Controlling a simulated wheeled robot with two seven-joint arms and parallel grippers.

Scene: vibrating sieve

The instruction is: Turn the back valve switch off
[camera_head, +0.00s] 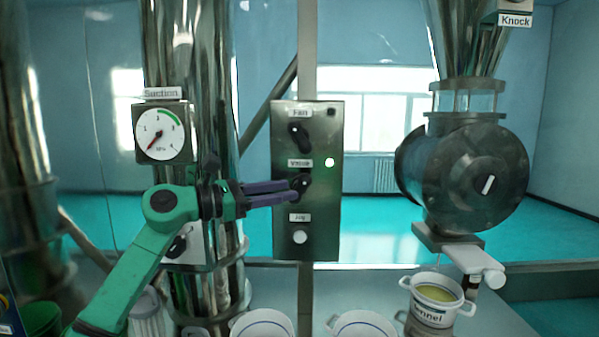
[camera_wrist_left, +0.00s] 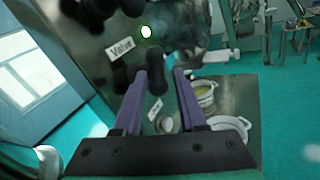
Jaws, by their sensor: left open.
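A grey control panel (camera_head: 334,215) stands in the middle of the head view. Its black valve switch (camera_head: 304,180) sits below the "Valve" label (camera_head: 300,163), and a lit indicator (camera_head: 329,162) is to its right. My left gripper (camera_head: 292,192) is at the valve switch, its two purple fingers pointing right toward it. In the left wrist view, the gripper (camera_wrist_left: 161,72) is open, and a black knob (camera_wrist_left: 155,82) shows between the fingers; I cannot tell whether they touch it. The "Valve" label (camera_wrist_left: 121,47) and lit indicator (camera_wrist_left: 146,32) are above. My right gripper is out of view.
The black fan switch (camera_head: 299,134) is above the valve switch, and a white jog button (camera_head: 300,237) is below. A suction gauge (camera_head: 160,133) hangs at the left. A large round metal housing (camera_head: 465,190) is at the right, above a white pot (camera_head: 434,302).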

